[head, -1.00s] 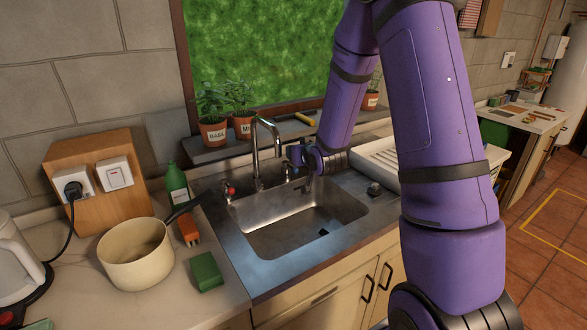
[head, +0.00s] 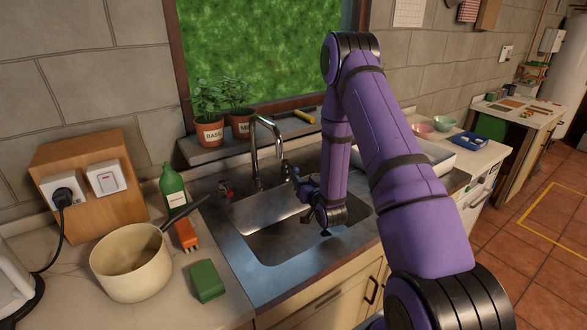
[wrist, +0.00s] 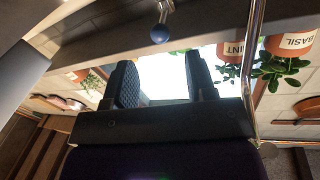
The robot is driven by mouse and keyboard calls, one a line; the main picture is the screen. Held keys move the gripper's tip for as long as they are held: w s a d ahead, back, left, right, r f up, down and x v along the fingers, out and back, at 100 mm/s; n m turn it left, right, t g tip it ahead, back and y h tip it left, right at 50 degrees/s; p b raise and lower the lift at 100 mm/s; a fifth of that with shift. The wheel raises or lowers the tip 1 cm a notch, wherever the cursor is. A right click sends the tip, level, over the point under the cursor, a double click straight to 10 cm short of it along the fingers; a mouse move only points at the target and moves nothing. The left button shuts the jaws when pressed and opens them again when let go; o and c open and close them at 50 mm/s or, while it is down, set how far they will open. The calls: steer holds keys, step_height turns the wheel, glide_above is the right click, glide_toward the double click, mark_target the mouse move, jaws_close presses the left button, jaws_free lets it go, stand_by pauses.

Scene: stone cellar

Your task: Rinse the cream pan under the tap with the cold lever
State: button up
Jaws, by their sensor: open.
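The cream pan (head: 131,262) stands upright on the counter left of the sink. Its dark handle (head: 187,207) points toward the sink. The chrome tap (head: 256,150) rises behind the sink basin (head: 285,240); I see no water running. A red-marked lever (head: 225,190) is at its left. The blue-tipped cold lever (head: 295,171) is at its right, and its blue ball also shows in the wrist view (wrist: 159,33). My gripper (head: 305,192) is over the basin, in front of the cold lever, open and empty. Its two fingers (wrist: 163,82) are apart, and the blue ball appears beyond them.
A green bottle (head: 174,188), an orange-red brush (head: 186,236) and a green sponge (head: 207,281) stand between pan and sink. Potted herbs (head: 209,130) line the sill. A white drying rack (head: 420,158) is right of the sink. A socket box (head: 85,185) stands behind the pan.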

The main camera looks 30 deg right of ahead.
mark_target(296, 170)
steer(key=w, duration=0.3)
steer(key=w+d, duration=0.1)
steer(key=w, duration=0.5)
steer(key=shift+w+d, duration=0.2)
steer(key=shift+d, duration=0.1)
steer(key=shift+c, duration=0.4)
jaws_close()
